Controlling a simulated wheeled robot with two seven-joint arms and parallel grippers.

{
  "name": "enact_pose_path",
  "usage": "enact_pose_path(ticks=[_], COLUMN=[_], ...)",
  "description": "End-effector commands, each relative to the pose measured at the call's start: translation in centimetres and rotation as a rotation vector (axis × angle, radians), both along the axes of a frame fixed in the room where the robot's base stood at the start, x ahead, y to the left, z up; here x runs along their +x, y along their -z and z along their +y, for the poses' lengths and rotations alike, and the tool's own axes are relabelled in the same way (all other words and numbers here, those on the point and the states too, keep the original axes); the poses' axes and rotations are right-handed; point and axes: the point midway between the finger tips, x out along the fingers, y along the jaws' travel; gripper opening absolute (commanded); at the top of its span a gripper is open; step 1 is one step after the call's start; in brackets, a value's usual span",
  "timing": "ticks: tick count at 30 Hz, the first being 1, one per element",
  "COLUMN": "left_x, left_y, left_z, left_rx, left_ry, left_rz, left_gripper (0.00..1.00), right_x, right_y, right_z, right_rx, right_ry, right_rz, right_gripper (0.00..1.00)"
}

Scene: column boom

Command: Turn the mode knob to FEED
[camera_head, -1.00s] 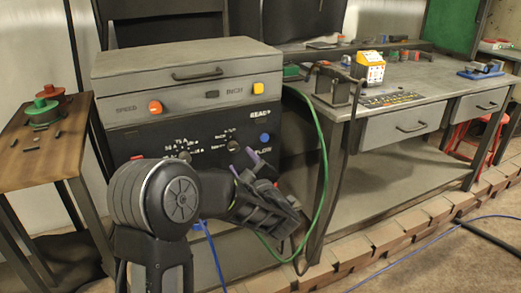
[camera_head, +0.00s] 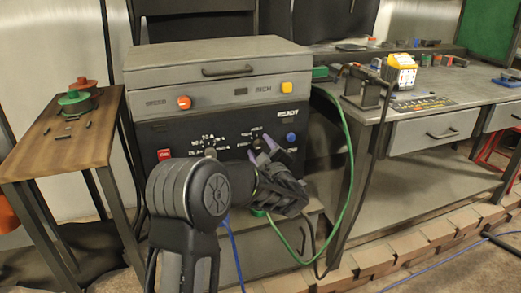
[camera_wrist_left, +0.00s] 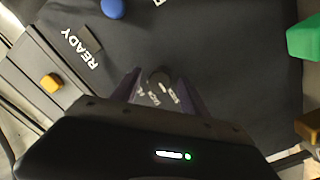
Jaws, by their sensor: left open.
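The mode knob (camera_head: 258,144) is a small dark knob on the black front panel (camera_head: 180,135) of the grey machine, ringed by small white labels. In the wrist view the round knob (camera_wrist_left: 158,77) shows between my fingertips, with white labels just below it. The lettering is too small to read, and the knob's pointing direction cannot be told. My left gripper (camera_head: 262,151) is open with its purple fingers at the panel. In the wrist view the left gripper (camera_wrist_left: 160,86) has one finger on each side of the knob; contact cannot be told. My right gripper is not in view.
A second knob (camera_head: 210,153) with an amp scale sits left on the panel, near a red switch (camera_head: 164,155). A blue button (camera_head: 291,137) is close on the right. A green cable (camera_head: 347,150) hangs beside the workbench (camera_head: 360,210). A wooden table (camera_head: 95,145) stands left.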

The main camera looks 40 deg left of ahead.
Motion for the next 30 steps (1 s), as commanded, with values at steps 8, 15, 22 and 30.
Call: enact_pose_path(ticks=[8, 15, 22, 30], left_x=[0.28, 0.26, 0.26, 0.25], left_y=[0.01, 0.01, 0.01, 0.01], left_z=[0.3, 0.29, 0.28, 0.29], left_rx=[0.0, 0.0, 0.0, 0.0], left_ry=[0.002, 0.001, 0.001, 0.001], left_rz=[0.001, 0.0, 0.0, 0.0], left_gripper=[0.52, 0.37, 0.18, 0.0], right_x=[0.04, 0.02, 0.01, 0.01], right_y=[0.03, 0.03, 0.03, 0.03], right_z=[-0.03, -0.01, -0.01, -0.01], right_rx=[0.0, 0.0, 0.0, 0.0], right_ry=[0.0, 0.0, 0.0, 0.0], right_rz=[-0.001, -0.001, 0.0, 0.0], right_gripper=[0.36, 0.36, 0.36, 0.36])
